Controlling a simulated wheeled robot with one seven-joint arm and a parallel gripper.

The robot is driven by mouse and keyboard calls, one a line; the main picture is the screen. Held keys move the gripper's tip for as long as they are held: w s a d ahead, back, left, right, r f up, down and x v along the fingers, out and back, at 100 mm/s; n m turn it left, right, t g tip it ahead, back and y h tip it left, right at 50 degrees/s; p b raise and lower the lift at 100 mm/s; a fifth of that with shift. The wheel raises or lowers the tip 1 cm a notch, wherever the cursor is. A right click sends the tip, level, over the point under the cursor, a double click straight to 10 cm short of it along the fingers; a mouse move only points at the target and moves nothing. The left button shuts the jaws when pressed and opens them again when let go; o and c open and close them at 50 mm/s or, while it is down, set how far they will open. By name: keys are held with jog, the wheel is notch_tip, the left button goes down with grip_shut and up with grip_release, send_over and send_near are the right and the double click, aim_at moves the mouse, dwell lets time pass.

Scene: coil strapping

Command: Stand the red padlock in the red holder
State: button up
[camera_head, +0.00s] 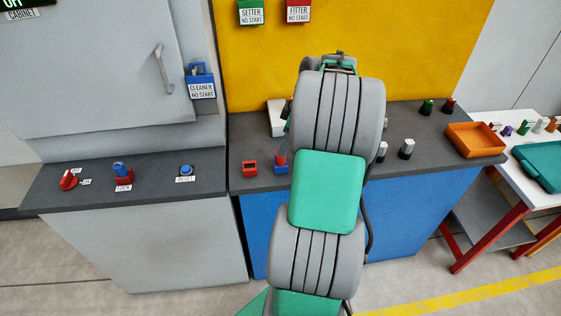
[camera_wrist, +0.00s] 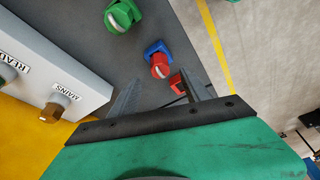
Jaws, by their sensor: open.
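The small red holder (camera_head: 249,169) stands on the dark counter and looks empty in the head view. Beside it, to the right, is a blue holder (camera_head: 281,170) with a red piece, seemingly the red padlock (camera_head: 282,159), upright in it. In the wrist view the red padlock (camera_wrist: 160,70) has a pale bar across its top and sits at the blue holder (camera_wrist: 154,48). The red holder (camera_wrist: 176,82) is partly hidden near the right finger. My gripper (camera_wrist: 159,80) is open and empty, its fingers pointing towards these pieces. My arm hides it in the head view.
A green piece (camera_wrist: 122,15) stands near the blue holder. A white panel (camera_wrist: 40,70) with labels and a knob is close to the left finger. An orange tray (camera_head: 475,140) is at the counter's right. Tagged locks hang on the yellow board (camera_head: 400,50).

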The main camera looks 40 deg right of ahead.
aim_at(280, 161)
jog(key=p+x, duration=0.1)
jog(key=x, duration=0.5)
jog(key=shift+f+p, duration=0.1)
jog(key=shift+p, duration=0.2)
grip_shut()
dwell(0.4)
